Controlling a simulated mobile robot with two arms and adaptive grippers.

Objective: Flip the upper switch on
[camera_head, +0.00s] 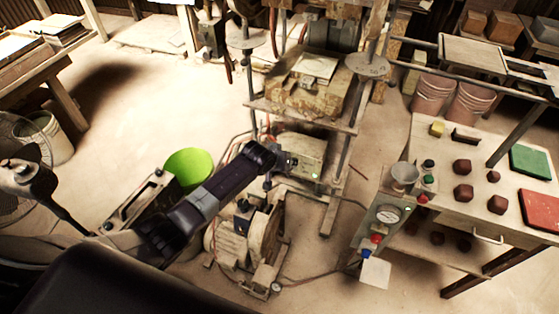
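A beige control box (310,150) stands on the press frame near the middle of the view, with small green lights on its face. My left arm reaches in from the lower left. My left gripper (279,163) is in front of the box's left side and hides part of it. I cannot tell whether it touches the box or whether its fingers are open. The switches are too small or hidden to make out, so the upper switch and its position cannot be told. My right gripper is not in view.
The tile press (305,95) rises behind the box. A motor (240,235) sits below my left arm, with a green bucket (188,165) to its left. A gauge panel (385,215) and a worktable (480,220) stand right. Open floor lies at left.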

